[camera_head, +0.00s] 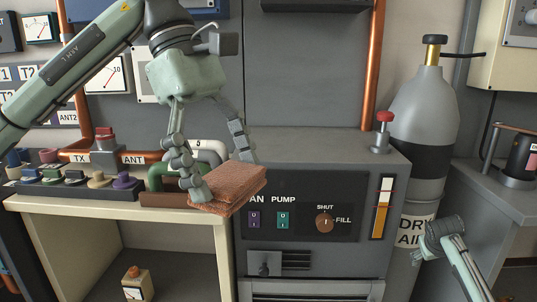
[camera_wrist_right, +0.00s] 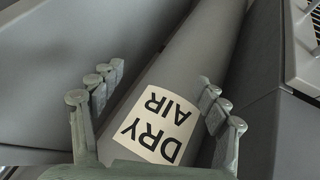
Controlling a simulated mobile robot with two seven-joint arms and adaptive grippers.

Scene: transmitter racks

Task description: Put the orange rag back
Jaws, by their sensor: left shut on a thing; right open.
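The orange rag (camera_head: 230,189) is a folded, rust-orange cloth pad in the head view. My left gripper (camera_head: 218,172) is shut on the rag, with one finger at its left corner and the other behind its right side. The rag is tilted, in front of the grey cabinet's upper left edge and beside the bench top. I cannot tell whether it touches anything below. My right gripper (camera_head: 446,232) is at the lower right of the head view, in front of the gas cylinder. In the right wrist view it is open and empty (camera_wrist_right: 155,100), fingers apart before the DRY AIR label.
The grey cabinet (camera_head: 310,262) carries fan and pump switches and a fill knob. The cream bench (camera_head: 110,212) at left holds several coloured knobs and a TX/ANT block. A grey cylinder (camera_head: 417,110) stands at right. A small meter box (camera_head: 136,283) sits below the bench.

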